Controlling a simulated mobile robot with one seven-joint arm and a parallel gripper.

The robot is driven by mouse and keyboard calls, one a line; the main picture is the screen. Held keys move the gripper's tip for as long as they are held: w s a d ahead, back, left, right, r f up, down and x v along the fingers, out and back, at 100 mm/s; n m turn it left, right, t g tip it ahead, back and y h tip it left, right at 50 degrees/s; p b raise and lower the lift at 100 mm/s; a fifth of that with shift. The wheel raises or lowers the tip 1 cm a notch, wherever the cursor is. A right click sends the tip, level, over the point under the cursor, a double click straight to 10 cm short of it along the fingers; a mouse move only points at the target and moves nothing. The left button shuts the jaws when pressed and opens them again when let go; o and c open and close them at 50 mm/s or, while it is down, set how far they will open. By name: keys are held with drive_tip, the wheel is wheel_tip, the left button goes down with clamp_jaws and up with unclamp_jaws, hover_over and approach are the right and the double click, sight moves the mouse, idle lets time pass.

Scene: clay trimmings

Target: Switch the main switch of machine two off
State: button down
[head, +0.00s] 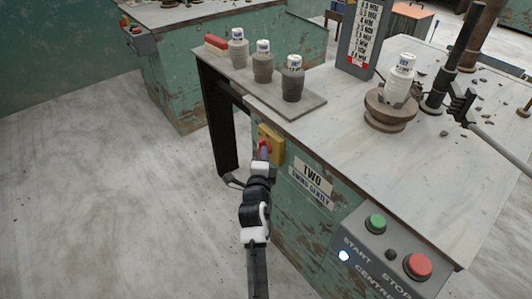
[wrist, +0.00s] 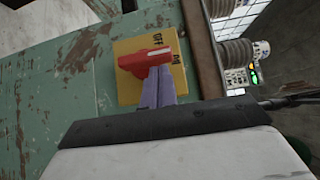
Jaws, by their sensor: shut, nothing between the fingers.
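The main switch (head: 266,146) is a red handle on a yellow plate (head: 277,148), on the green side of the machine marked TWO (head: 312,172). In the wrist view the red handle (wrist: 146,60) lies across the yellow plate (wrist: 128,86), with dark lettering, apparently OFF and ON, at the plate's right side. Which mark the handle points to I cannot tell. My gripper (head: 264,153) is at the switch; its purple fingertips (wrist: 158,86) are together with nothing between them. They reach the handle's edge and seem to touch it. They hide the plate's lower part.
A grey panel (head: 391,254) with green START (head: 376,222) and red STOP (head: 418,265) buttons and a lit lamp (head: 344,256) is at the lower right. A board (head: 256,92) with several weight-like pots projects above the switch. Another green machine (head: 180,85) stands behind. Floor at left is clear.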

drive_tip(key=shift+w+a, duration=0.1)
drive_tip(key=shift+w, duration=0.05)
drive_tip(key=shift+r, duration=0.1)
idle(0.3)
drive_tip(key=shift+r+p, duration=0.2)
drive_tip(key=shift+p, duration=0.3)
drive_tip(key=shift+w+n+g, duration=0.1)
drive_tip(key=shift+n+g, duration=0.2)
